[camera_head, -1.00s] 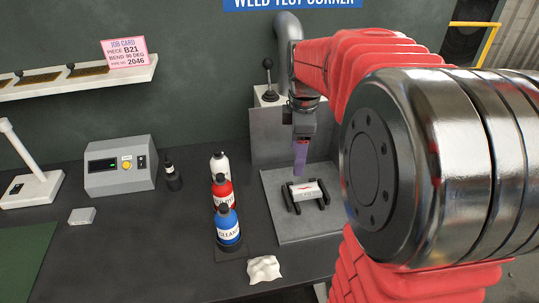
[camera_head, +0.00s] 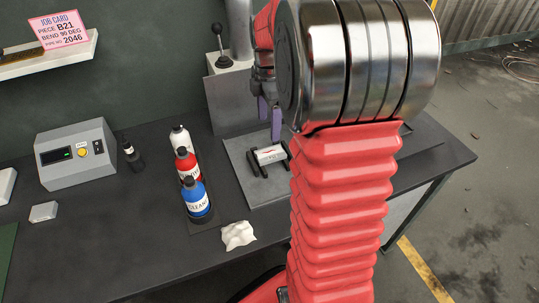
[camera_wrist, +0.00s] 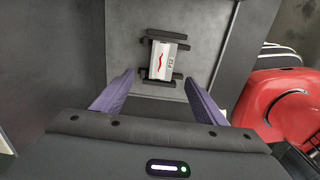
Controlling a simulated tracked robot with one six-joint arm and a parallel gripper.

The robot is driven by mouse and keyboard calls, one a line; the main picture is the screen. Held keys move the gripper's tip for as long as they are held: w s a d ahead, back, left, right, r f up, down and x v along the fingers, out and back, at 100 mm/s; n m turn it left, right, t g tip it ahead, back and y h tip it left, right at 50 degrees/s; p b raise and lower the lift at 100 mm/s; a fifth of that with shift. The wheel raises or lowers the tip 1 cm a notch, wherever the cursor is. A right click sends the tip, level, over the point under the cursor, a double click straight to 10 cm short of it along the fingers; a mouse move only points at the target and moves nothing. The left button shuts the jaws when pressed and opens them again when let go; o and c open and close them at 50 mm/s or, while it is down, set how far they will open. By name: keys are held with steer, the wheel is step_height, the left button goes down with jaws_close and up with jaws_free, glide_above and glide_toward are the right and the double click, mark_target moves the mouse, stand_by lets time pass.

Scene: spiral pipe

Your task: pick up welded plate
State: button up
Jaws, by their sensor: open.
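The welded plate (camera_head: 269,154) is a small silver block with a red mark, resting across two black bars (camera_head: 283,148) on a grey tray. In the wrist view the plate (camera_wrist: 164,61) shows a wavy red line and the print "P12". My gripper (camera_head: 269,117) hangs above and behind the plate in the head view, partly hidden by my arm. In the wrist view its two purple fingers (camera_wrist: 158,88) are spread wide and empty, with the plate beyond their tips, roughly centred between them and apart from them.
The grey tray (camera_head: 240,175) has an upright back panel with a lever (camera_head: 219,42). Blue (camera_head: 196,202), red (camera_head: 187,164) and white (camera_head: 180,140) bottles stand left of it. A crumpled white cloth (camera_head: 238,235) lies in front. A control box (camera_head: 75,154) stands further left.

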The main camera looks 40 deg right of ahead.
glide_above(270, 152)
step_height(270, 152, down, 6)
steer(key=shift+a+r, duration=0.1)
steer(key=shift+a, duration=0.05)
steer(key=shift+s+f, duration=0.15)
steer(key=shift+f, duration=2.45)
steer(key=shift+c, duration=0.6)
steer(key=shift+r, duration=0.1)
jaws_close()
